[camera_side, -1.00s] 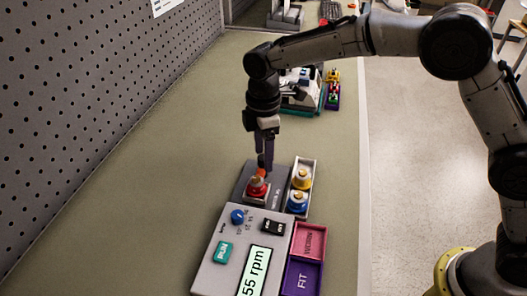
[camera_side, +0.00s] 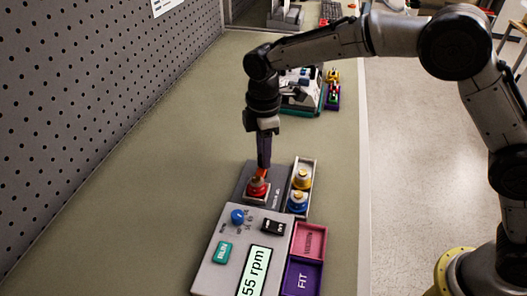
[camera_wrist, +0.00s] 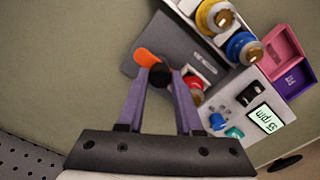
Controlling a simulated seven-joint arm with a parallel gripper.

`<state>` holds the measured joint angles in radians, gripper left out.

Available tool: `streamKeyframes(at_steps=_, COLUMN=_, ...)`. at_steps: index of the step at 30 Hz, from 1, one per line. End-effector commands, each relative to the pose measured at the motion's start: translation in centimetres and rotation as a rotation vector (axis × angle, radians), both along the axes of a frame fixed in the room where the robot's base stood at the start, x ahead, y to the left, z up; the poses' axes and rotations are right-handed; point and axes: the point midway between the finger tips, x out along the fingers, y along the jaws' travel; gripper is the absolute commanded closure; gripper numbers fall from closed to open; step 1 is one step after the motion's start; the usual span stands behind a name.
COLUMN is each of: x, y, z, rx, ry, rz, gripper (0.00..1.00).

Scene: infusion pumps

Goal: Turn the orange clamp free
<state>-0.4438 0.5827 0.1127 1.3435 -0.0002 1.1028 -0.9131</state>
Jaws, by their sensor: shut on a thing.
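The orange clamp (camera_wrist: 146,58) is a short lever with a dark round end, on the dark grey plate of the pump. It also shows in the side view (camera_side: 262,173), just behind a red cartridge (camera_side: 257,188) with a metal top. My gripper (camera_wrist: 160,76) points down and is shut on the clamp at its dark end. The orange part sticks out past the fingertips, up and left in the wrist view. In the side view my gripper (camera_side: 263,167) partly hides the clamp. The red cartridge (camera_wrist: 194,88) is beside the right finger.
A grey tray (camera_side: 311,168) right of the plate holds a yellow cartridge (camera_side: 302,177) and a blue one (camera_side: 297,202). In front stand the pump panel (camera_side: 215,272), reading 55 rpm, a pink bin (camera_side: 324,240) and a purple bin (camera_side: 303,277). The bench to the left is clear.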

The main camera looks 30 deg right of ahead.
Motion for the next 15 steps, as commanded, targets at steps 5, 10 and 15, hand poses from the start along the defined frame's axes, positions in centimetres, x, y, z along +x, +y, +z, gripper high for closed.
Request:
streamKeyframes(at_steps=5, x=-0.04, y=0.01, z=0.05, rx=0.000, ry=0.001, rz=-0.065, gripper=1.00)
streamKeyframes(at_steps=10, x=-0.03, y=0.01, z=0.06, rx=0.000, ry=0.001, rz=-0.184, gripper=1.00)
streamKeyframes(at_steps=15, x=-0.05, y=0.00, z=0.09, rx=0.000, ry=0.000, rz=-0.339, gripper=1.00)
